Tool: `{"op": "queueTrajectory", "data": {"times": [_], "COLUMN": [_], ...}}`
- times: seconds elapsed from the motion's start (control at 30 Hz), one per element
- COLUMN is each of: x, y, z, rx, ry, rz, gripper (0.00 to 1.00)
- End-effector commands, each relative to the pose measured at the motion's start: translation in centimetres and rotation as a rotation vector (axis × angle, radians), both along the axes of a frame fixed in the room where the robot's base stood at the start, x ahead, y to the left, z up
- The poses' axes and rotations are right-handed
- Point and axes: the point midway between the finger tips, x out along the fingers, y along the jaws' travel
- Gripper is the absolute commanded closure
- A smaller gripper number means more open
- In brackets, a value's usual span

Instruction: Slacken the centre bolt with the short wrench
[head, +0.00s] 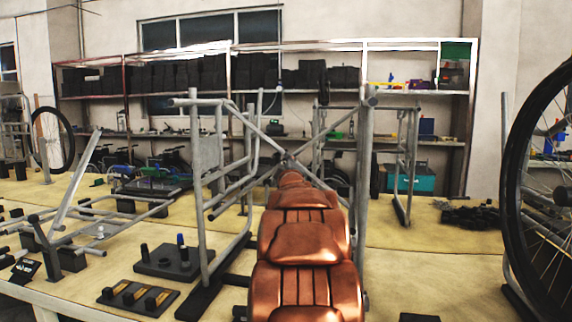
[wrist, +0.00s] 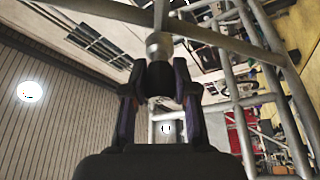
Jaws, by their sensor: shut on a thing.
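The wheelchair frame (head: 201,180) of grey tubes stands on the table, with crossing bars at its middle. My copper-coloured arm reaches up to that crossing in the head view and hides my gripper and the centre bolt there. In the wrist view my gripper (wrist: 159,92) is shut on a short dark handle with a grey metal head, which looks like the short wrench (wrist: 159,46). Its grey head points at the crossing tubes and meets them or lies very close. The bolt itself is covered, so I cannot tell how the head sits on it.
A dark block with upright posts (head: 168,262) and a flat tray with slots (head: 137,296) lie on the table left of my arm. A large wheel (head: 513,190) stands at the right. Another tube frame (head: 62,205) is at the left. Bare table shows right of my arm.

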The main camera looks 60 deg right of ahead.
Motion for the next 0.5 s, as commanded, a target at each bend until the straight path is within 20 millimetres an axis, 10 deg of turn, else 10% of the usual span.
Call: {"op": "queueTrajectory", "data": {"times": [0.5], "x": [-0.07], "y": [0.03], "z": [0.38], "rx": [-0.053], "ry": [0.126], "rz": [-0.001], "gripper": [1.00]}}
